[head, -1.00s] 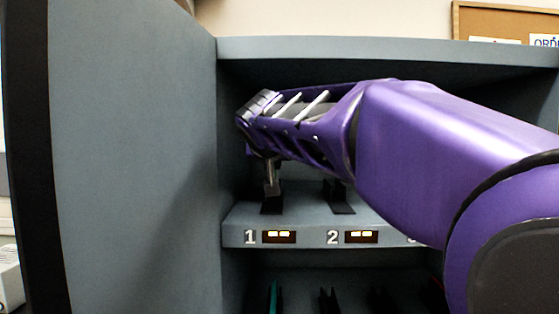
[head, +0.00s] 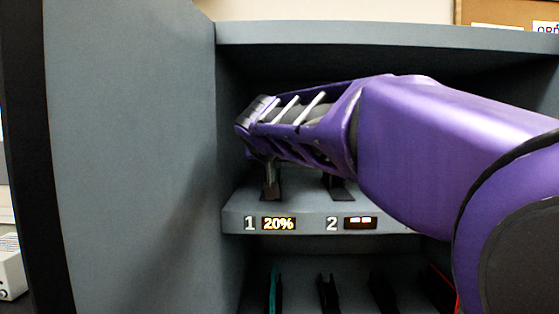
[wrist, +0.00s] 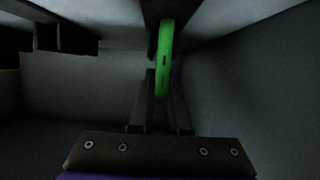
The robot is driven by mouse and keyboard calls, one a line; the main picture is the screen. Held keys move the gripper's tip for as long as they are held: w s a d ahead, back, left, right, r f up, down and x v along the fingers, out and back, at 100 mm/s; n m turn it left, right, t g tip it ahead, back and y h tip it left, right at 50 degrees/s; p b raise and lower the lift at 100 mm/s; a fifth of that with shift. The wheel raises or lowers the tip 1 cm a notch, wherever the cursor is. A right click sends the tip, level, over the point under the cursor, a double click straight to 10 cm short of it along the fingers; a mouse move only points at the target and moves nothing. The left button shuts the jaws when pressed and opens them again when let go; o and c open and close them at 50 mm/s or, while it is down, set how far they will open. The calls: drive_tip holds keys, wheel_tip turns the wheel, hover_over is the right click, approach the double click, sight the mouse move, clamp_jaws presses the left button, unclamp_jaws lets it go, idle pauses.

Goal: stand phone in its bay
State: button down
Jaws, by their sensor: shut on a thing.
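The phone (wrist: 165,60) shows in the wrist view as a thin bright green edge, upright, with a small dark port. My gripper (wrist: 161,92) is shut on it, one finger at each side. In the head view my gripper (head: 269,175) points down at bay 1, with its fingers at the dark stand (head: 271,194) there. The phone is hidden in the head view. The bay 1 display (head: 279,224) reads 20%. Whether the phone's foot rests fully in the stand cannot be seen.
The bay 2 stand (head: 338,190) is close to the right, and its display (head: 360,223) shows dashes. A grey side wall (head: 130,150) is close on the left, and a top board (head: 390,38) is above. Several thin upright things, one teal (head: 273,290), stand below.

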drive_tip(key=shift+f, duration=0.2)
idle(0.6)
drive_tip(key=c, duration=0.8)
unclamp_jaws()
drive_tip(key=shift+f, duration=0.1)
